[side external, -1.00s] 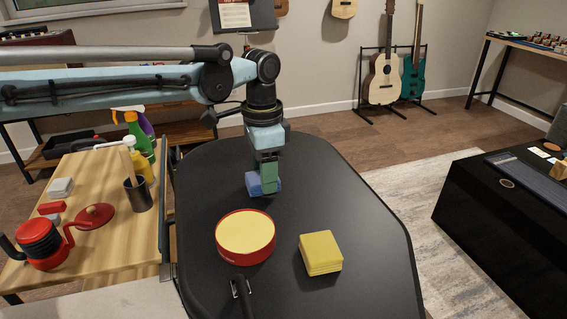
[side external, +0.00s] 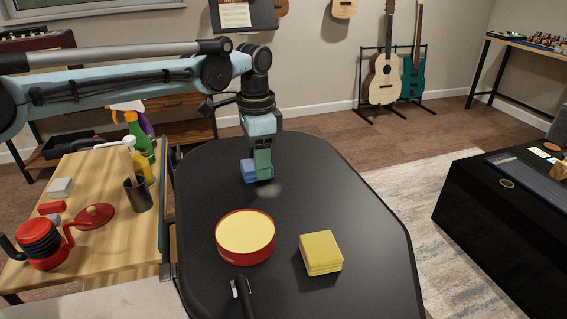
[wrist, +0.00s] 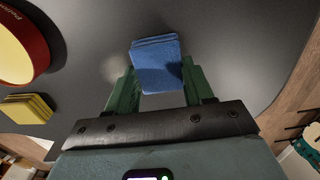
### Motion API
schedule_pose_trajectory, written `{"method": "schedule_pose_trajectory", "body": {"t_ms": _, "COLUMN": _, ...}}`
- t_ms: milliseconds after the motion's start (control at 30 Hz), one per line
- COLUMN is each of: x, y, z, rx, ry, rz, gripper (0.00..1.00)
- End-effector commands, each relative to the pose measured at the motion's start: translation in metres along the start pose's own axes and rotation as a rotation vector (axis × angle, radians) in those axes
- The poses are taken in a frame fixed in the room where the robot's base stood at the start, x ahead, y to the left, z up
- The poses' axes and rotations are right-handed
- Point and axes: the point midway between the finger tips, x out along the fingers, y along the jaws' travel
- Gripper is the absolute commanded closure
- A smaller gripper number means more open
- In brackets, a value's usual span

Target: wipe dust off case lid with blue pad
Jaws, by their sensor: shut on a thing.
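The black case lid (side external: 330,210) is a broad dark surface in the middle of the side view; it also fills much of the wrist view (wrist: 235,30). My gripper (side external: 262,165) points down over its far part, with green fingers shut on the blue pad (side external: 257,171). In the wrist view the pad (wrist: 157,66) sits between my fingertips. The pad is low at the lid; I cannot tell whether it touches. A pale dust patch (side external: 270,191) lies on the lid just in front of the pad, and shows left of it in the wrist view (wrist: 116,68).
A round red tin with a yellow top (side external: 245,236) and a stack of yellow pads (side external: 321,252) stand on the near part of the lid. A wooden table (side external: 90,240) with bottles and a red pot is at left. The lid's right side is clear.

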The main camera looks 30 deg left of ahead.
Motion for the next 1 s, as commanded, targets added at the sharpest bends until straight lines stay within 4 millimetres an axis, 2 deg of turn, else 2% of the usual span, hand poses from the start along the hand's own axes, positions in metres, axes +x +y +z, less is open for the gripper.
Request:
{"method": "schedule_pose_trajectory", "body": {"t_ms": 400, "x": 0.000, "y": -0.001, "z": 0.000, "rx": 0.000, "ry": 0.000, "rz": 0.000, "gripper": 0.82}}
{"method": "schedule_pose_trajectory", "body": {"t_ms": 1000, "x": 0.001, "y": 0.026, "z": 0.000, "rx": 0.001, "ry": 0.000, "rz": 0.000, "gripper": 0.82}}
